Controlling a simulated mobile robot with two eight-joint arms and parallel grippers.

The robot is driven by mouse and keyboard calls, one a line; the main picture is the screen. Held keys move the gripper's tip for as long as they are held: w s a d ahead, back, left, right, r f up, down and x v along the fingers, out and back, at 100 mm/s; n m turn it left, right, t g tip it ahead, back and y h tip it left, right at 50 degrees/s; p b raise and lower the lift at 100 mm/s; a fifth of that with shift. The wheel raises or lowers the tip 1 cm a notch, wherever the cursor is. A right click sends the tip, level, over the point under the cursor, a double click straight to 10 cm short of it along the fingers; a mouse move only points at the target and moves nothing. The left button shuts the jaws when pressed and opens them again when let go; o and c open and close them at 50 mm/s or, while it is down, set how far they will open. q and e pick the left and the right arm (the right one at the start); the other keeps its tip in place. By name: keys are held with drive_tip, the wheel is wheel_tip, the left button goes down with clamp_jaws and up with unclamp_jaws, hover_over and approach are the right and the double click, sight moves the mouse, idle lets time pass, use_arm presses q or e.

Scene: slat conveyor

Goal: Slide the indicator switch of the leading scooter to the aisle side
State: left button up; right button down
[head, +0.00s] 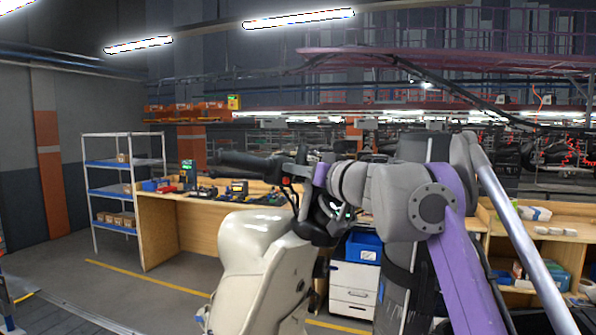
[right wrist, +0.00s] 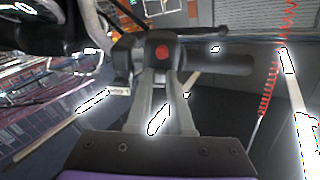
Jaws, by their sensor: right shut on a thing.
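The leading scooter (head: 262,250) stands in front of me, with a cream front shield and a dark handlebar. Its black grip (head: 243,163) points left; in the right wrist view the grip (right wrist: 222,64) extends right from a dark switch housing (right wrist: 152,58) with a red button. The red button (head: 286,181) also shows in the head view. My right gripper (head: 300,176) is at this housing. In the right wrist view its two grey fingers (right wrist: 160,88) close in on the housing just below the red button. The small indicator switch is hidden between the fingertips, so its position cannot be told. My left gripper is out of view.
A wooden workbench (head: 190,212) with tools and boxes stands behind the scooter, beside a shelf rack (head: 97,190) with blue shelves. A white drawer cabinet (head: 353,284) with a blue bin (head: 363,246) is behind the arm.

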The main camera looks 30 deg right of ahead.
drive_tip(key=shift+a+r, duration=0.15)
drive_tip(key=shift+a, duration=0.35)
drive_tip(key=c, duration=1.1)
unclamp_jaws()
drive_tip(key=o, duration=0.3)
drive_tip(key=shift+a, duration=0.2)
drive_tip(key=shift+s+d, duration=0.1)
